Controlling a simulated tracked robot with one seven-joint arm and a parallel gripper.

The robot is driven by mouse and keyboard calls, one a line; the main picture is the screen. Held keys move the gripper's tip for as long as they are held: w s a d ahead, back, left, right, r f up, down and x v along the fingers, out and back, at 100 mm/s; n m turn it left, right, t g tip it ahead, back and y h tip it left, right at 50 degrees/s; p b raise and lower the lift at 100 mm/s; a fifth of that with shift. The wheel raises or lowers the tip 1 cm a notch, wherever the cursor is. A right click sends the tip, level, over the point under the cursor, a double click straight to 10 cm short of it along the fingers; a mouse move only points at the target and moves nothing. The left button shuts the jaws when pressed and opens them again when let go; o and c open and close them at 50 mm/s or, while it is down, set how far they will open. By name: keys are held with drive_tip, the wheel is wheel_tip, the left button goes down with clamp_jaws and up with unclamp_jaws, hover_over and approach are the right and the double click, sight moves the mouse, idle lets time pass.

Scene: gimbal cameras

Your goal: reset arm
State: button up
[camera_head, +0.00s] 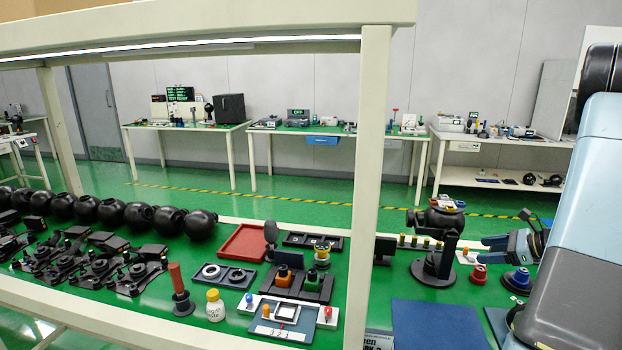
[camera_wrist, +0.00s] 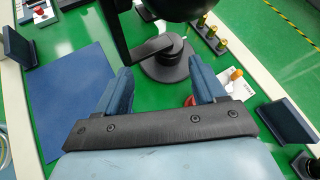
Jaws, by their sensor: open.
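My gripper (camera_wrist: 160,84) is open, with its two blue fingers spread apart and nothing between them. In the head view my gripper (camera_head: 512,238) shows at the right, beside my light blue arm, which comes down the right edge. A black gimbal camera on a stand (camera_head: 437,252) is left of my gripper in the head view. In the wrist view the round black base of the stand (camera_wrist: 163,66) lies ahead of the fingers, and they appear apart from it. The lower right of the head view is partly hidden by my arm.
A blue mat (camera_head: 438,327) lies on the green bench top. A red-topped part (camera_head: 479,272) and a blue part (camera_head: 519,280) stand near my gripper. A pale frame post (camera_head: 371,150) rises at the middle. Several black spheres (camera_head: 138,215) line the left side.

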drive_tip(key=s+a+r+n+g+h, duration=0.1)
drive_tip(key=s+a+r+n+g, duration=0.3)
drive_tip(key=a+r, duration=0.4)
drive_tip(key=s+a+r+n+g+h, duration=0.1)
drive_tip(key=s+a+r+n, duration=0.3)
drive_tip(key=a+r+n, duration=0.45)
drive_tip(key=s+a+r+n+t+h, duration=0.1)
drive_tip(key=s+a+r+n+h, duration=0.1)
drive_tip(key=s+a+n, duration=0.4)
drive_tip(key=s+a+r+n+h, duration=0.3)
drive_tip(key=s+a, duration=0.4)
drive_tip(key=s, duration=0.4)
drive_tip(key=n+h, duration=0.1)
drive_tip(key=n, duration=0.1)
drive_tip(key=shift+s+a+r+n+t, duration=0.2)
drive_tip(key=shift+a+r+n+t, duration=0.1)
drive_tip(key=shift+r+n+t, duration=0.1)
